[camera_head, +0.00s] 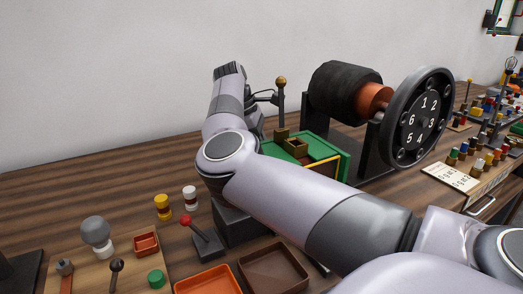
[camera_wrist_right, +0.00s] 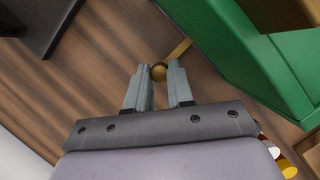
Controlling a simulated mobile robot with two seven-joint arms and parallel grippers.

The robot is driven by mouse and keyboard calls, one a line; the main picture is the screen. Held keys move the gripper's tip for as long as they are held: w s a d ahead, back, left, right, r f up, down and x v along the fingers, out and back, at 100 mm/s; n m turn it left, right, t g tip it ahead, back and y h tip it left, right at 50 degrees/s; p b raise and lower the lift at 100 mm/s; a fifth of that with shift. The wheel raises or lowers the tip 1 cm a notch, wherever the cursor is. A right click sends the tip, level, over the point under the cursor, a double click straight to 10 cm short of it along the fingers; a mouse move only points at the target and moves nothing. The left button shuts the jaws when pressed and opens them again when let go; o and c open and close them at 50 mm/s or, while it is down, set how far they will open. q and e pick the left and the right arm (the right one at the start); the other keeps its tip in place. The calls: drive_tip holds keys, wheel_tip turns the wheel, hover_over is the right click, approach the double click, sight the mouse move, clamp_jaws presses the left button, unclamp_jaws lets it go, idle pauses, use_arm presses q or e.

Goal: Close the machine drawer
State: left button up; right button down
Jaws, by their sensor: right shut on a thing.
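The machine is a green box (camera_head: 325,150) with a yellow edge, in the middle of the head view. A round brass knob (camera_wrist_right: 159,73) on a brass stem sticks out toward the fingers. My right gripper (camera_wrist_right: 157,68) is shut on this knob, with a fingertip on each side. My left gripper is not in view.
A dark roller (camera_head: 345,90) and a numbered wheel (camera_head: 422,117) stand behind and right of the box. An upright lever with a brass ball (camera_head: 281,82) stands behind it. A red-knobbed lever (camera_head: 186,221), orange tray (camera_head: 207,280) and brown tray (camera_head: 273,270) are in front.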

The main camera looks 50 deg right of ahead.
drive_tip(key=c, duration=1)
unclamp_jaws()
drive_tip(key=shift+s, duration=0.25)
drive_tip(key=shift+w, duration=0.1)
drive_tip(key=shift+r, duration=0.1)
drive_tip(key=shift+p+v, duration=0.35)
drive_tip(key=shift+v, duration=3.1)
drive_tip(key=shift+a, duration=0.1)
